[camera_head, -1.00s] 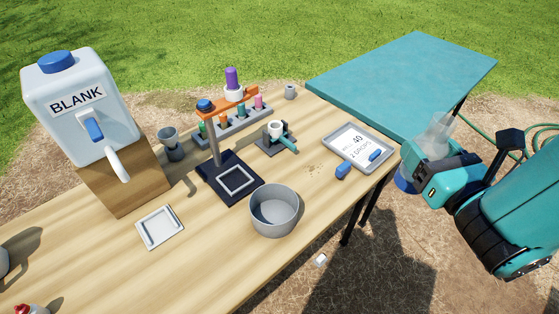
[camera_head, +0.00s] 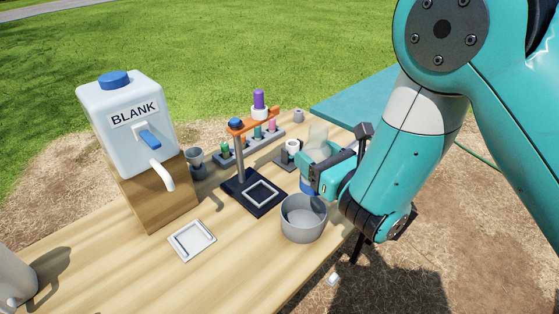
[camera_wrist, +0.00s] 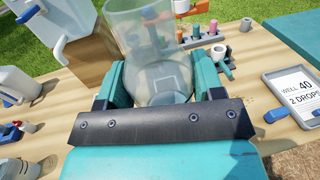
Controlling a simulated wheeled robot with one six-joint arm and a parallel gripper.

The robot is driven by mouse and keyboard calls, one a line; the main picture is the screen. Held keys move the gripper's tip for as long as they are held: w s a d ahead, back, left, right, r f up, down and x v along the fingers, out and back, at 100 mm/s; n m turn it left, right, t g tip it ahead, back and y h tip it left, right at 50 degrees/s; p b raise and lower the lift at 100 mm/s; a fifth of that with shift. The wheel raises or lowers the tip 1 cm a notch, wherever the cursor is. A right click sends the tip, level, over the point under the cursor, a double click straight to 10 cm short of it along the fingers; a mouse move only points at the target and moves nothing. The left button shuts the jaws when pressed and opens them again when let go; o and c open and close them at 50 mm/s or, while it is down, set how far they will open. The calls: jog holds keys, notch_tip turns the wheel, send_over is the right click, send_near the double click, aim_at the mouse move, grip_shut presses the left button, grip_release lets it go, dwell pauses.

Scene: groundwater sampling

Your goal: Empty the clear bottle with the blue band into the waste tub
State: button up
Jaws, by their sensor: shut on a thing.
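My gripper (camera_head: 314,172) is shut on the clear bottle (camera_head: 318,135). The bottle is see-through and looks roughly upright, with part of its blue band (camera_head: 306,185) showing below the fingers. The grey round waste tub (camera_head: 303,230) stands on the wooden table, just in front of and below the bottle and gripper. In the wrist view the bottle (camera_wrist: 140,40) rises between the two teal fingers, its wide top toward the upper edge. I cannot tell what liquid is in it. The tub's right edge is close to my arm.
A white BLANK container (camera_head: 128,135) with a spout stands on a wooden block at left. A black stand (camera_head: 255,197) with an orange arm is left of the tub. A square white tray (camera_head: 192,241) lies in front. The tablet (camera_wrist: 298,92) shows in the wrist view.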

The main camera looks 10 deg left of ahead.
jog(key=w+a+f+m+t+h+b, duration=0.1)
jog(key=w+f+b, duration=0.2)
jog(key=f, duration=0.3)
jog(key=shift+w+a+f+b, duration=0.25)
jog(key=shift+w+f+b, duration=0.15)
jog(key=shift+b, duration=0.2)
jog(key=f+b, duration=0.1)
jog(key=b, duration=0.1)
jog(key=a+f+b, duration=0.1)
jog(key=shift+s+a+b, duration=0.25)
jog(key=shift+s+b, duration=0.1)
